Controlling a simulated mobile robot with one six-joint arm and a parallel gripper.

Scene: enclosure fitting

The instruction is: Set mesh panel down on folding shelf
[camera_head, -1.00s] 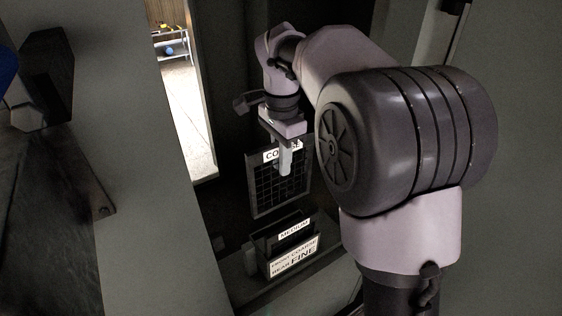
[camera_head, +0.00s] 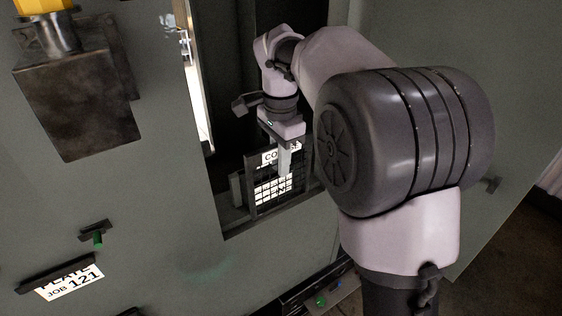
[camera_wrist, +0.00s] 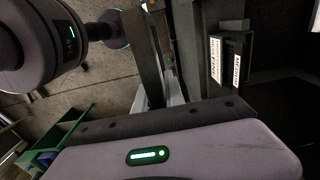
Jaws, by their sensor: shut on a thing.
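The mesh panel (camera_head: 264,187) is a dark-framed grid with a white label at its top, partly covered by my gripper; it read "COARSE" less than fully. My gripper (camera_head: 285,166) is shut on the panel's upper part and holds it roughly upright in the opening in the grey wall. A white label shows through the grid from behind. I cannot pick out the folding shelf with certainty in either view.
A rack with white labels (camera_wrist: 216,60) stands right of centre in the wrist view. The grey wall (camera_head: 160,190) surrounds the opening closely. A dark block (camera_head: 75,95) juts out upper left. A ledge labelled "PLATE JOB 121" (camera_head: 70,284) is lower left.

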